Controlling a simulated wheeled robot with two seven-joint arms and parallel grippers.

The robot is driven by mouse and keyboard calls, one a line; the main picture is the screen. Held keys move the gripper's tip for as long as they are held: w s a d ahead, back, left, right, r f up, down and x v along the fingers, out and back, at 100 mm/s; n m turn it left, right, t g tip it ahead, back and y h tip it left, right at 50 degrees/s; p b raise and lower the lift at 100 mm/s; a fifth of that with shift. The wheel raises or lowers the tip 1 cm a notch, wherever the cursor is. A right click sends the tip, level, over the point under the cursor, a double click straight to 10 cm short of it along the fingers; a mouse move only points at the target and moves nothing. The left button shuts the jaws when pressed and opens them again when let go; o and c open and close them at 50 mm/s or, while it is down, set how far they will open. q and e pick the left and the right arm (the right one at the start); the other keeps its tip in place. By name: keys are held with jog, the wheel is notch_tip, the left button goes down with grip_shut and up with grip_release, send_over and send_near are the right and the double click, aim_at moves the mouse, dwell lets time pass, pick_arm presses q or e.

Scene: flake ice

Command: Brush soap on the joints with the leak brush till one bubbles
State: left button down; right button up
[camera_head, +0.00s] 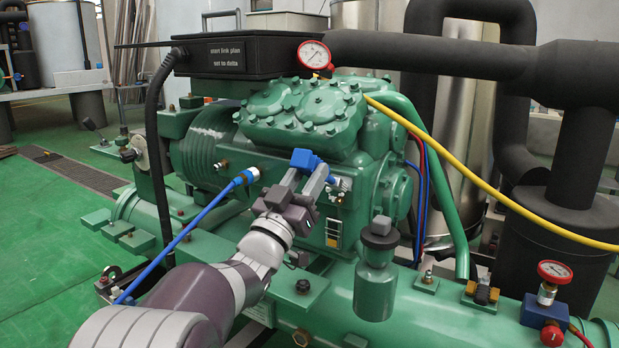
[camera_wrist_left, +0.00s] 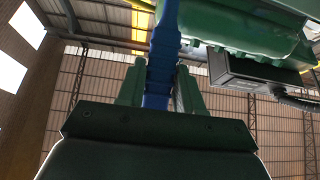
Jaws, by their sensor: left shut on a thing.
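My left gripper (camera_head: 308,180) reaches up in front of the green compressor (camera_head: 315,115). It is shut on a blue thing (camera_head: 306,160), which I take to be the leak brush. In the left wrist view the blue handle (camera_wrist_left: 161,60) runs up between the two fingers. Its far end is out of that view, and I cannot make out bristles. A small metal fitting (camera_head: 343,184) is just right of the fingertips; I cannot tell whether the brush touches it. A blue hose joint (camera_head: 246,176) is on the compressor to the left. I see no bubbles. My right gripper is not in view.
A black box (camera_head: 240,54) and a gauge (camera_head: 314,54) stand above the gripper. A yellow hose (camera_head: 480,188) and thick black pipes (camera_head: 430,50) cross the right side. A green vessel with a black cap (camera_head: 376,285) stands right of my forearm. Green floor is open at left.

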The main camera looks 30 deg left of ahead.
pick_arm(q)
jog(key=shift+a, duration=0.5)
jog(key=shift+a+b, duration=0.3)
jog(key=shift+a, duration=0.4)
jog(key=shift+w, duration=0.1)
jog(key=shift+a, duration=0.65)
